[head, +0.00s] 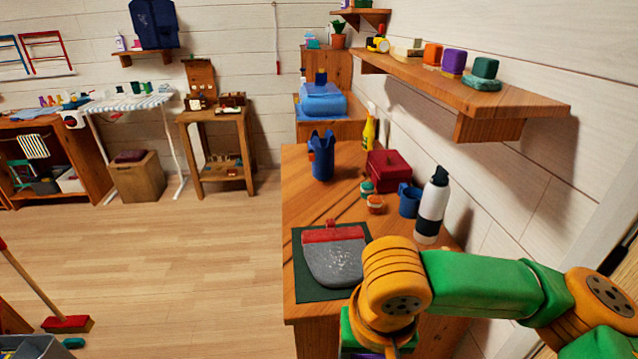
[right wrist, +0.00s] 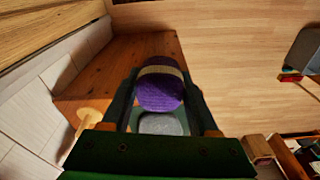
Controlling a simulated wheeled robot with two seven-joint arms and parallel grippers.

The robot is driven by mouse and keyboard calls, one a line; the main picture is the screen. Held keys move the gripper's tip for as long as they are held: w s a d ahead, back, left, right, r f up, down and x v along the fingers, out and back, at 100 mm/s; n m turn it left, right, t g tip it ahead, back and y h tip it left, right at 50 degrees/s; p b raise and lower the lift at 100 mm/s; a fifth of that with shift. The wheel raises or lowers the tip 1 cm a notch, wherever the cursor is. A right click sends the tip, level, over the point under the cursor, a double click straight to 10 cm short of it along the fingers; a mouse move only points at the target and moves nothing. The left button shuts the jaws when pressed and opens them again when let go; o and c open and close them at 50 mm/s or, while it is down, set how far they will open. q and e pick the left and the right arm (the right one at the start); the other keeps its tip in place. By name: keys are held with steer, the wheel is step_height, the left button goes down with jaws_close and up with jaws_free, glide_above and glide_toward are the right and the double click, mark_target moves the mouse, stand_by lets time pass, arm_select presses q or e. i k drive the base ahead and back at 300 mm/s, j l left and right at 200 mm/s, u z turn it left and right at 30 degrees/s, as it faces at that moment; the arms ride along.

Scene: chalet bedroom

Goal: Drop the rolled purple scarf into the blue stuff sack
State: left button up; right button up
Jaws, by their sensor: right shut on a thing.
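The rolled purple scarf (right wrist: 160,92) has a beige band around it. In the right wrist view it sits between the two fingers of my right gripper (right wrist: 162,78), which is shut on it. In the head view my right arm hides most of this gripper; only a bit of purple shows at the bottom edge. The blue stuff sack (head: 322,160) appears to be the upright blue thing with an uneven top rim on the wooden table, well beyond my right gripper. Its inside cannot be made out. My left gripper is not in view.
A grey and red pouch (head: 335,262) lies on a dark green mat (head: 306,289) at the table's near end. A red box (head: 388,170), a blue mug (head: 409,201) and a white and black bottle (head: 432,208) stand along the right side. A wall shelf (head: 470,93) overhangs there.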

mark_target(326, 174)
steer(key=i+j+z, duration=0.2)
steer(key=j, duration=0.4)
steer(key=i+j+z, duration=0.2)
steer(key=j, duration=0.4)
steer(key=i+j+z, duration=0.1)
steer(key=j+z, duration=0.15)
steer(key=j, duration=0.35)
steer(key=i+j+z, duration=0.2)
steer(key=j, duration=0.45)
steer(key=k, duration=0.1)
